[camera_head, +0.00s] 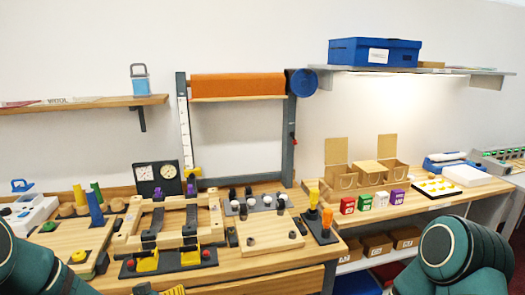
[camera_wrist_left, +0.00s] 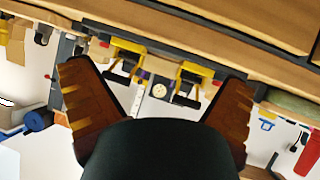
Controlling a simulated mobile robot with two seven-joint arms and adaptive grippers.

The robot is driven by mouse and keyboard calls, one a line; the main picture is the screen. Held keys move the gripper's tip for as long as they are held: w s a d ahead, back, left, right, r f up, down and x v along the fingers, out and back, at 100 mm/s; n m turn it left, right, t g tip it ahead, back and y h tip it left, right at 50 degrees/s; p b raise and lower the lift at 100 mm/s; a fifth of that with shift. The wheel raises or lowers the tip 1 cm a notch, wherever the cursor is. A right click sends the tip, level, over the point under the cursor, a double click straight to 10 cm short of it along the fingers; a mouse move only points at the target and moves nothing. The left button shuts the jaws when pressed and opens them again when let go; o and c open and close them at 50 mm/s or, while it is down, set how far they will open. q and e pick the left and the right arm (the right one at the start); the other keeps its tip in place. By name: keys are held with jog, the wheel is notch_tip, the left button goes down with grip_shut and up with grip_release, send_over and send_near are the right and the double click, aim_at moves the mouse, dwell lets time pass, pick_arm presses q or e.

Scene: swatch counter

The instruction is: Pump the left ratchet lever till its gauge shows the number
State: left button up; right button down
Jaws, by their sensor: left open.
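Two ratchet levers stand side by side on the counter in the head view, the left lever (camera_head: 150,232) and the right lever (camera_head: 190,222), dark with purple tips and yellow parts at their bases. In the left wrist view, which looks upside down, the yellow lever bases (camera_wrist_left: 194,70) and a white dial (camera_wrist_left: 158,90) show between my fingers. My left gripper (camera_wrist_left: 160,92) is open and empty, apart from the levers. My right gripper is out of view.
A wooden frame (camera_head: 125,240) surrounds the levers. A grey stand with an orange roll (camera_head: 238,85) rises behind.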

pick_arm(q)
jog(key=s+d+f+m+g+h+b, duration=0.1)
jog(key=s+d+f+g+h+b, duration=0.2)
jog(key=s+d+f+g, duration=0.7)
jog(key=s+d+f+b, duration=0.2)
jog(key=s+d+f, duration=0.6)
jog(key=s+f, duration=0.3)
jog(key=shift+f+h, duration=0.4)
jog(key=shift+f, duration=0.05)
